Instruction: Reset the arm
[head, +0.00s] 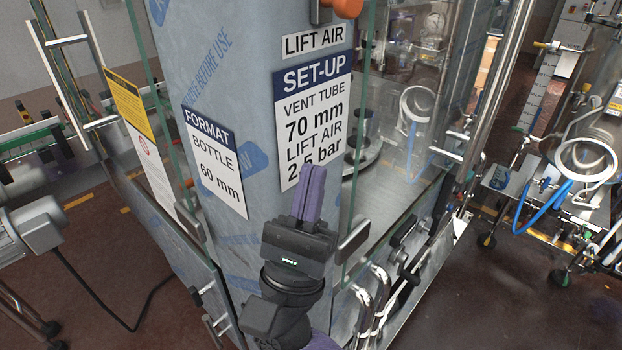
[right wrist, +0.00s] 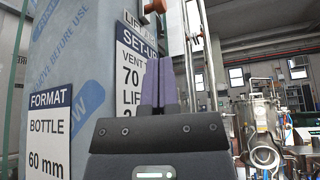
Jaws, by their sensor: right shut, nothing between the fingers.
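My right gripper (head: 311,194) is in front of the film-wrapped machine column (head: 262,125) in the head view. Its two purple fingers are together with nothing between them and point upward. The fingers also show in the right wrist view (right wrist: 159,82), in front of the set-up sign. The set-up sign (head: 313,120) reads vent tube 70 mm and lift air 2.5 bar. The format sign (head: 215,165) reads bottle 60 mm. I cannot tell whether the fingers touch the column. My left gripper is not in view.
An orange knob (head: 347,7) sits at the column's top. Glass panels and metal door handles (head: 371,300) flank the column. A wheeled steel unit with a blue hose (head: 540,214) stands at right. A conveyor (head: 40,137) and motor (head: 30,228) stand at left. Floor at lower right is clear.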

